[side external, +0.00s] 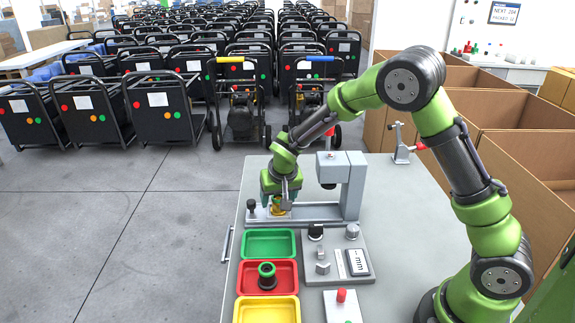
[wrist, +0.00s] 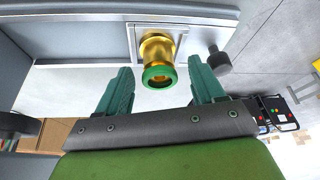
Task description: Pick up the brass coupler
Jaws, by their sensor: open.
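The brass coupler (wrist: 157,52) is a gold cylinder with a green ring at its near end. In the wrist view it stands on a square plate of the grey fixture, ahead of my gripper (wrist: 160,88). My gripper is open, with one teal finger on each side of the coupler's line, and the fingers appear not to touch it. In the side view my gripper (side external: 281,203) is low over the fixture (side external: 320,211), and the coupler (side external: 278,210) shows only partly beneath and between the fingers.
A green tray (side external: 269,231), a red tray (side external: 285,268) holding a dark part with a green ring (side external: 267,276), and a yellow tray (side external: 267,312) line the table's left side. A gauge block (side external: 335,262) sits to their right. A grey post (side external: 350,180) rises beside my gripper.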

